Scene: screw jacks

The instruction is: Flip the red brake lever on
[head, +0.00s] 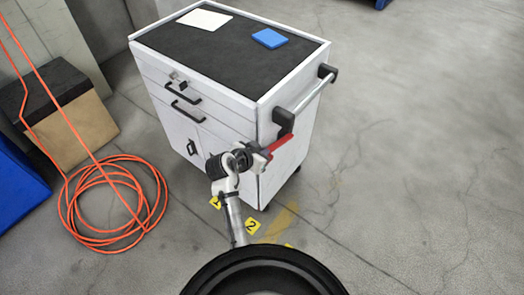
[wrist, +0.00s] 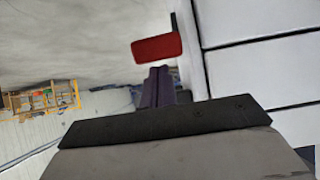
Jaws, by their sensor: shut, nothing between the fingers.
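The red brake lever (head: 280,143) sticks out at the side of a white tool cart (head: 215,105), low near its front corner. In the wrist view the lever (wrist: 157,48) is a flat red paddle just beyond my fingertips, beside the cart's white panels (wrist: 260,70). My gripper (head: 262,154) is close to the lever in the head view; its fingers (wrist: 158,84) are shut with nothing between them. I cannot tell whether they touch the lever. My gripper partly hides the lever's mount in the head view.
The cart has a push handle (head: 308,95) above the lever, and a blue pad (head: 269,38) and white sheet (head: 205,19) on top. A coiled orange hose (head: 110,205) and cardboard box (head: 75,125) lie left. Floor to the right is clear.

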